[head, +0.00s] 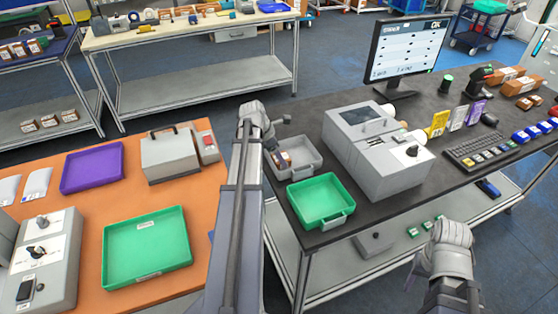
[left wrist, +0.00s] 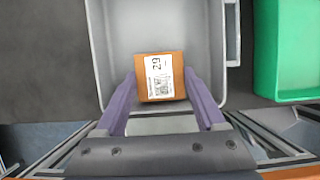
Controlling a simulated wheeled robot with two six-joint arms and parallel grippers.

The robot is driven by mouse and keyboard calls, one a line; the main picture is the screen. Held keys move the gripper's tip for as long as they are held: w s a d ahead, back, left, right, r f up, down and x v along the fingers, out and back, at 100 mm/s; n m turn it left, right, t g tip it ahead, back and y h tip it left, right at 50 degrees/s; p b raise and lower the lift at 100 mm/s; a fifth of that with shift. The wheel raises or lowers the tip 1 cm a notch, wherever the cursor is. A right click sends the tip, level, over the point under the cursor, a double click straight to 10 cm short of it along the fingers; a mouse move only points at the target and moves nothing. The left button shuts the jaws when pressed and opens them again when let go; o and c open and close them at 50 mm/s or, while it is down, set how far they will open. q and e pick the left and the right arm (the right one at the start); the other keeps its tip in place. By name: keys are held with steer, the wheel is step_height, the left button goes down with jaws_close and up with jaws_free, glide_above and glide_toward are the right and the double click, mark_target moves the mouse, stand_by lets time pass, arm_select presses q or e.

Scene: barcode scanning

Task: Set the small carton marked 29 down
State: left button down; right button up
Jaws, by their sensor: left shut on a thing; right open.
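The small carton (left wrist: 158,77), brown with a white label reading 29, is between the purple fingers of my left gripper (left wrist: 161,90). The gripper is shut on it. In the left wrist view the carton is over the inside of the grey tray (left wrist: 104,52). In the head view the carton (head: 287,157) shows small and partly hidden by my left arm, within the outline of the grey tray (head: 312,153). I cannot tell whether it touches the tray floor. My right gripper (head: 447,240) is open at the lower right, before the dark table, its fingers mostly hidden.
A green tray (head: 322,224) stands beside the grey tray, and a grey scanner machine (head: 390,165) is to their right. A monitor (head: 408,50) and a keyboard (head: 478,150) are farther off. An orange table (head: 75,215) with a purple tray (head: 92,167) lies left.

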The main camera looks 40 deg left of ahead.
arm_select(q)
steer(key=shift+r, duration=0.1)
steer(key=shift+f, duration=0.25)
jaws_free()
steer(key=shift+r, duration=0.1)
steer(key=shift+p+v, duration=0.85)
steer(key=p+v, duration=0.9)
steer(key=v, duration=0.1)
steer(key=shift+r+p, duration=0.3)
steer(key=shift+p, duration=0.05)
